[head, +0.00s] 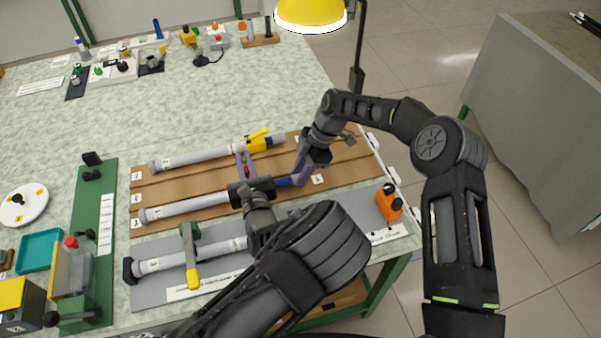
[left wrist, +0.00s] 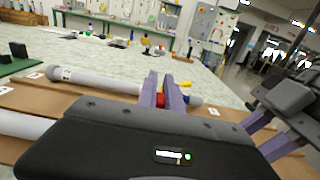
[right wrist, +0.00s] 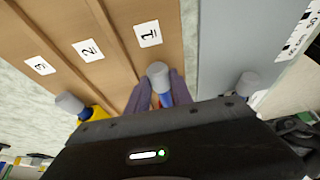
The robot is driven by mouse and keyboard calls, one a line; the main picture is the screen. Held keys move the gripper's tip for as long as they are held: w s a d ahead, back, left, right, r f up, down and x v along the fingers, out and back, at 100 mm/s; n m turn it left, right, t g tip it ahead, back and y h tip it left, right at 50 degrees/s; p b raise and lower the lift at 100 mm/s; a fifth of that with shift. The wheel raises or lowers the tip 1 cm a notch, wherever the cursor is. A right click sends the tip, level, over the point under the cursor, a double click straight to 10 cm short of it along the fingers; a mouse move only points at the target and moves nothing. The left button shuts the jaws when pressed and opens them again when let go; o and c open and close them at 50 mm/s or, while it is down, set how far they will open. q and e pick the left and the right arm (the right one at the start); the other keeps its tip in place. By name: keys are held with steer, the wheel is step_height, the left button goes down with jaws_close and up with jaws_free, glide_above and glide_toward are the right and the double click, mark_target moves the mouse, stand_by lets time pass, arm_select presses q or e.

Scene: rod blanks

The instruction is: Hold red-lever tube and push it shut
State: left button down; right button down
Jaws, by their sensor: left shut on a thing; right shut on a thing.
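The red-lever tube (head: 185,207) lies along the front slot of the brown board (head: 160,185), its grey body to the left and blue section (head: 283,182) to the right. My left gripper (head: 243,160) is shut on its red lever (head: 247,171). The red also shows between the purple fingers in the left wrist view (left wrist: 160,100). My right gripper (head: 300,170) is shut on the tube's blue end; in the right wrist view the grey end cap (right wrist: 158,72) and blue part (right wrist: 167,98) sit between its fingers. My left gripper hides the tube's middle.
A yellow-lever tube (head: 195,158) lies behind, on the same board. Another tube (head: 165,263) lies in front on a grey panel, with a green and yellow handle (head: 190,260) across it. An orange block (head: 389,202) stands at the right.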

mark_target(283, 180)
steer(key=shift+a, duration=0.1)
steer(key=a, duration=0.2)
steer(key=s+a, duration=0.1)
steer(key=a, duration=0.1)
steer(key=shift+a, duration=0.2)
steer(key=c, duration=1.1)
jaws_free()
steer(key=shift+d+r, duration=0.1)
steer(key=v, duration=1.2)
